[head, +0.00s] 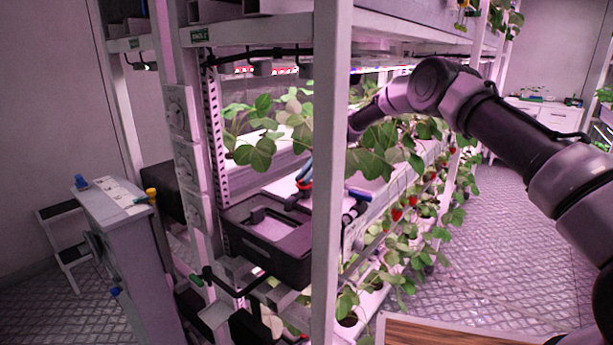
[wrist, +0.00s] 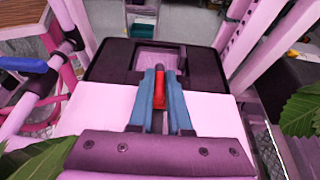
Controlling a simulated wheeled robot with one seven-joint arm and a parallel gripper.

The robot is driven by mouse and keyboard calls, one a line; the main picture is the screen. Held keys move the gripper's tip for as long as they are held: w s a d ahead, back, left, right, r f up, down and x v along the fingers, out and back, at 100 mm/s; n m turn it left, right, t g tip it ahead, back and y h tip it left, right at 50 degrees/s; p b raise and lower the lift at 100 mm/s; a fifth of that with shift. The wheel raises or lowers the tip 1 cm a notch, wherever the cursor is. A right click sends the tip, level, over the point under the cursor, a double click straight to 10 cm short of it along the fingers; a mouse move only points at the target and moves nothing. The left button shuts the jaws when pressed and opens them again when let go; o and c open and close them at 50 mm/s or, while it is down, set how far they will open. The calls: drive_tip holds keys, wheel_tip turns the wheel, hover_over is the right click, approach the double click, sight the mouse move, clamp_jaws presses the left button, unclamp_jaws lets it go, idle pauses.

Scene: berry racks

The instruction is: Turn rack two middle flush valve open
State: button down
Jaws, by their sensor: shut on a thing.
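A blue lever handle (wrist: 22,64) sits on pipework at the left of the wrist view. It also shows in the head view (head: 360,194), just right of the white post; I take it for the flush valve, but cannot tell which level it belongs to. My gripper (wrist: 160,74) has blue fingers shut on a small red piece (wrist: 160,95). It is over the white shelf surface, short of a black tray, with the blue handle off to its left and not touched. In the head view the fingers show partly behind the post and leaves.
The black tray (head: 236,222) stands at the rack's end. The white post (head: 330,150) crosses the head view. Strawberry leaves (wrist: 302,110) crowd both sides of the wrist view. A grey cabinet (head: 135,255) stands at left; the aisle floor (head: 500,235) is open at right.

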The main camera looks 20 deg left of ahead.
drive_tip(key=c, duration=0.9)
unclamp_jaws()
drive_tip(key=shift+o, duration=0.2)
drive_tip(key=v, duration=0.5)
drive_tip(key=shift+w+d+r, duration=0.1)
drive_tip(key=shift+w+d, duration=0.05)
drive_tip(key=shift+w, duration=0.25)
drive_tip(key=shift+v, duration=0.8)
drive_tip(key=shift+d, duration=0.1)
